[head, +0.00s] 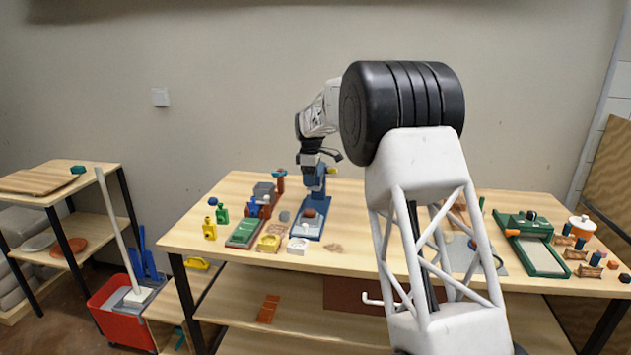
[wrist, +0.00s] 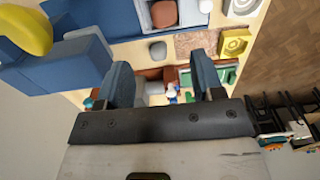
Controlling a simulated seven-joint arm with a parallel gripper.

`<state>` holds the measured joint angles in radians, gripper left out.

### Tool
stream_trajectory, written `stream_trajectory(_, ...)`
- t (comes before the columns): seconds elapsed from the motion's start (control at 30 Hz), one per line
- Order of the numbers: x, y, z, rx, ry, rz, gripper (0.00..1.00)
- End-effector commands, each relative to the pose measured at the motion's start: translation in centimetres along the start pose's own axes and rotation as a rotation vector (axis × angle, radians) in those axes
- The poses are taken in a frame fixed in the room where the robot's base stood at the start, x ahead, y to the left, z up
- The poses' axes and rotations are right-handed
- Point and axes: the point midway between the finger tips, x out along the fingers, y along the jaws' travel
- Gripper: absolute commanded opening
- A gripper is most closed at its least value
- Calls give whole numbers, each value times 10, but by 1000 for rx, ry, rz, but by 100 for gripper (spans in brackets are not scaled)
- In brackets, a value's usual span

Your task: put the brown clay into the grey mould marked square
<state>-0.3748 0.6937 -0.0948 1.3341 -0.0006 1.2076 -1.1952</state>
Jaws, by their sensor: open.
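The brown clay (head: 309,213) is a rounded lump on the blue base of a press; it also shows in the wrist view (wrist: 164,14). A pale grey-white mould (head: 297,246) stands near the table's front edge, partly cut off at the top of the wrist view (wrist: 242,8). I cannot read a square mark on it. A small plain grey piece (head: 284,216) lies left of the press. My gripper (head: 309,172) is above the table by the press column. In the wrist view my gripper (wrist: 162,80) is open, its fingers apart, with no clay between them.
The blue press (head: 320,190) rises close beside my gripper. A yellow mould (head: 269,243), a tan textured piece (wrist: 197,43) and a green tray (head: 245,232) crowd the table's left part. A green-framed board (head: 540,257) lies far right. The table has bare wood right of the press.

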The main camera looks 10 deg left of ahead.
Motion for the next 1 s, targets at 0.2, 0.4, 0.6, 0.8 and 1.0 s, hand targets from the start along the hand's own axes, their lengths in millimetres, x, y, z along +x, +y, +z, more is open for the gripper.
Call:
stream_trajectory(0.2,0,0,0,0,0,0,61)
stream_trajectory(0.4,-4,-2,4,9,1,2,61)
stream_trajectory(0.6,-20,-16,21,55,3,9,61)
stream_trajectory(0.8,-48,-42,54,142,9,22,61)
stream_trajectory(1.0,-74,-75,91,243,14,34,61)
